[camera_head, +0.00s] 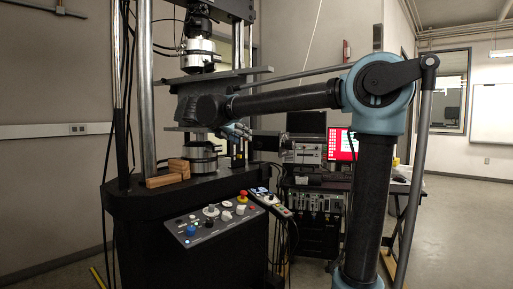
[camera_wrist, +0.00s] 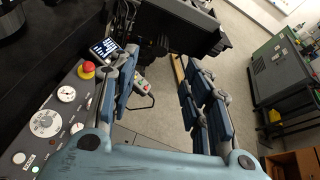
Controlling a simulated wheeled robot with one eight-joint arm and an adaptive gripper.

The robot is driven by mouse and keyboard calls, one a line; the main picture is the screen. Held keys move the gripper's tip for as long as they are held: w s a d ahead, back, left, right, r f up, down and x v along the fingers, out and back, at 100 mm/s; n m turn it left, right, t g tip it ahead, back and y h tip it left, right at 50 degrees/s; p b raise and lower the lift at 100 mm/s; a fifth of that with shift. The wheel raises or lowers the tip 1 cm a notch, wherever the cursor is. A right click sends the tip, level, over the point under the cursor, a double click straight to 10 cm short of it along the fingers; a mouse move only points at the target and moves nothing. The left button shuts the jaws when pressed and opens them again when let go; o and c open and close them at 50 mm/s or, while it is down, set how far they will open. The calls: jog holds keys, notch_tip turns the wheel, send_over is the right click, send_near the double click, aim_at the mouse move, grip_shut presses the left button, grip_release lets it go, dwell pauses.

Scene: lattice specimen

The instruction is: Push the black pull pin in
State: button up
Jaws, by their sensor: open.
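My gripper (camera_wrist: 165,92) is open, with its blue-grey fingers spread apart and nothing between them. In the head view my gripper (camera_head: 238,131) is small and partly behind my arm, beside the column of the testing machine (camera_head: 130,210). I cannot make out the black pull pin for certain in either view; it may be hidden by my arm or too small against the dark machine parts.
A control panel (camera_head: 211,232) with knobs and a red button (camera_wrist: 86,70) lies below my gripper. A handset (camera_head: 270,203) sits beside it. Wooden blocks (camera_head: 168,180) rest on the machine. An equipment rack (camera_head: 314,215) stands behind. Floor at right (camera_head: 460,225) is clear.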

aim_at(256, 143)
jog(key=x, duration=1.2)
jog(key=shift+c, duration=0.6)
